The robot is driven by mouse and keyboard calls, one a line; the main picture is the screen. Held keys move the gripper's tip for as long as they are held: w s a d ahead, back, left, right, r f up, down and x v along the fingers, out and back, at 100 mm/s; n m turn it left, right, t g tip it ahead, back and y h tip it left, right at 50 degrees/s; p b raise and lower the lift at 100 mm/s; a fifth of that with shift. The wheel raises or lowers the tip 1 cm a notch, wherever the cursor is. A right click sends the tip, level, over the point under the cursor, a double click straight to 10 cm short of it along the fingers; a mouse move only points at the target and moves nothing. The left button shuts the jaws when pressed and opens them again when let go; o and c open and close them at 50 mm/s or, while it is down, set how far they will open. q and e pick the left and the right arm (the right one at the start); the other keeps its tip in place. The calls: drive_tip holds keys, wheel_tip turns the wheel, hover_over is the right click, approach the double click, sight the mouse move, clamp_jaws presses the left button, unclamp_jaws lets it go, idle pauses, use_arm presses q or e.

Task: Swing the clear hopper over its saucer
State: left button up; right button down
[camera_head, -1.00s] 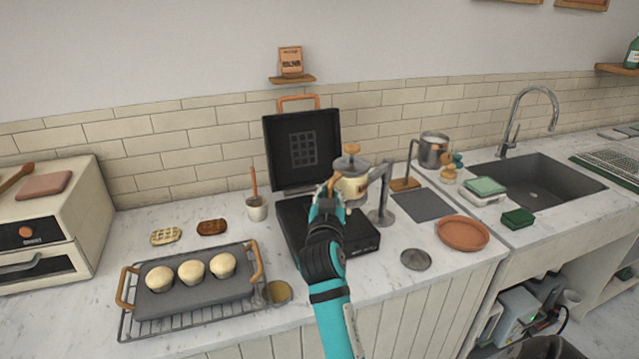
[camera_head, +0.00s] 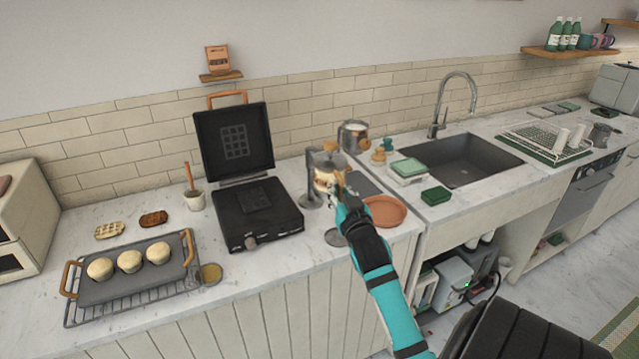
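The clear hopper (camera_head: 326,183), with pale contents, hangs from a grey swing arm on a post whose round base (camera_head: 311,202) stands right of the black waffle iron. The hopper now shows to the right of the post, clear of the iron. A grey round saucer (camera_head: 333,239) lies on the counter in front, partly hidden by my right arm. A terracotta dish (camera_head: 386,211) lies to the right. My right gripper (camera_head: 344,193) is at the hopper's right side, apparently touching it; its fingers are too small and overlapped to read. My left gripper is out of view.
The open waffle iron (camera_head: 257,210) stands left of the post. A rack with a grey tray (camera_head: 135,277) of several pale domes is farther left. A metal pitcher (camera_head: 353,137) stands behind the hopper; the sink (camera_head: 455,163) is to the right.

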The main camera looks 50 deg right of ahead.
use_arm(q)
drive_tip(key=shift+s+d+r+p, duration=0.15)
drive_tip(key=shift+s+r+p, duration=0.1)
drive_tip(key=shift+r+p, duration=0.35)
use_arm(e)
drive_tip(key=shift+y, duration=0.3)
drive_tip(key=d, duration=0.1)
drive_tip(key=s+d, duration=0.1)
drive_tip(key=d, duration=0.1)
drive_tip(key=s+d+f, duration=0.1)
drive_tip(key=shift+s+d, duration=0.15)
drive_tip(key=shift+d, duration=0.05)
drive_tip(key=c, duration=1.3)
unclamp_jaws()
drive_tip(key=shift+s+d+r, duration=0.1)
drive_tip(key=shift+s+r, duration=0.25)
drive_tip(key=shift+s, duration=0.05)
drive_tip(key=shift+c, duration=0.2)
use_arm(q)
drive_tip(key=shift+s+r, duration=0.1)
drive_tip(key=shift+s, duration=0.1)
use_arm(e)
drive_tip(key=shift+w, duration=0.15)
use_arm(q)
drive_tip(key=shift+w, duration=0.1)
use_arm(e)
drive_tip(key=v, duration=1.2)
drive_tip(key=shift+f, duration=0.15)
